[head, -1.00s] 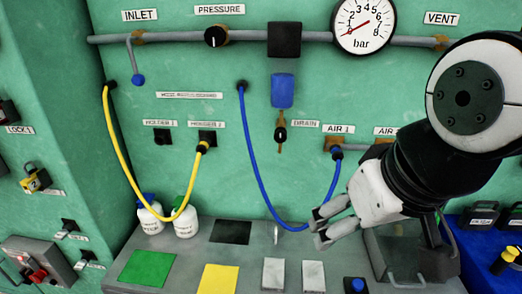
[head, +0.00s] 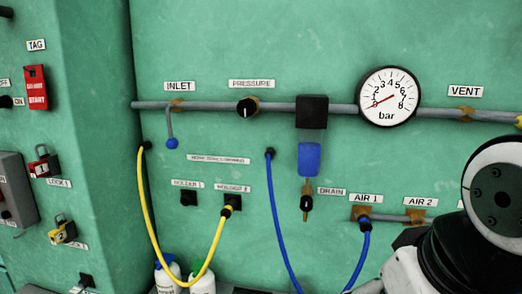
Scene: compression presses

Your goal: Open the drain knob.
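The drain knob (head: 306,203) is a small black knob on a thin brass stem, below the blue filter bowl (head: 309,159) and left of the DRAIN label (head: 331,191). The bowl hangs from a black block (head: 312,112) on the grey pipe. My arm fills the lower right of the head view. My gripper is only partly in view at the bottom edge, below and to the right of the drain knob and apart from it. Its fingertips are cut off, so its opening is hidden.
A blue hose (head: 277,225) loops from the panel to the AIR 1 port (head: 361,213), below the knob. A yellow hose (head: 142,205) hangs to the left. The gauge (head: 389,96) sits upper right. The wall right of the bowl is clear.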

